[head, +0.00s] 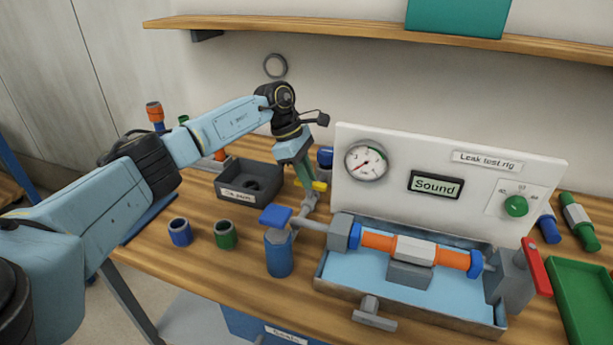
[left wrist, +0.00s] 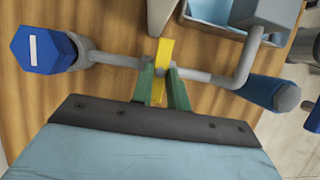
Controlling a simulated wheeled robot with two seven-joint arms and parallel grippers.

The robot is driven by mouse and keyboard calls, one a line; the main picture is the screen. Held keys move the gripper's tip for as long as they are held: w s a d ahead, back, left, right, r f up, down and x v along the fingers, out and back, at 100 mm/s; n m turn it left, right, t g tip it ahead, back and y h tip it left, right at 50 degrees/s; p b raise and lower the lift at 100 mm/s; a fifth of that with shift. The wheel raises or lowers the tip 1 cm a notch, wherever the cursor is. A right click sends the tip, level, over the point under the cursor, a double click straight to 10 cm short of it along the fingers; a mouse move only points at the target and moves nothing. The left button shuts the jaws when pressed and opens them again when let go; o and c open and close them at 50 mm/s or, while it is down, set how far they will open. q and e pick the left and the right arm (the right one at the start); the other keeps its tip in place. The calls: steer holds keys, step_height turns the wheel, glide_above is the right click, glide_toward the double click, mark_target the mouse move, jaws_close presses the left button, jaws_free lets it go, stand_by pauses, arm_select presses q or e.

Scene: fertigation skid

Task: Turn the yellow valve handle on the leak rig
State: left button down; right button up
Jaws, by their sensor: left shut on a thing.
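The leak rig has a white panel (head: 450,150) with a round gauge (head: 366,160), a display reading "Sound" (head: 436,185) and a green knob (head: 515,206). The yellow valve handle (head: 319,186) is on the grey pipework left of the panel. It also shows in the left wrist view (left wrist: 165,48), crossing the grey pipe. My left gripper (head: 304,181) reaches down at the handle. In the left wrist view its green fingers (left wrist: 162,84) are shut on the handle, one on each side. The fingers partly hide the handle. My right gripper is not in view.
A metal tray (head: 340,282) before the panel holds an orange and white fitting (head: 415,250). A red lever (head: 536,266) stands at its right.

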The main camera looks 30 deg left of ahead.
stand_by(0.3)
arm_select(q)
steer(key=c, duration=1.4)
jaws_free()
steer(key=shift+o, duration=0.2)
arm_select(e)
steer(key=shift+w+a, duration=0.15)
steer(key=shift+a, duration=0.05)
arm_select(q)
steer(key=shift+r, duration=0.15)
steer(key=p+v, duration=0.1)
steer(key=v, duration=1.2)
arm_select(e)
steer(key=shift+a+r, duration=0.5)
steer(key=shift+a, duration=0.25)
arm_select(q)
steer(key=shift+r, duration=0.1)
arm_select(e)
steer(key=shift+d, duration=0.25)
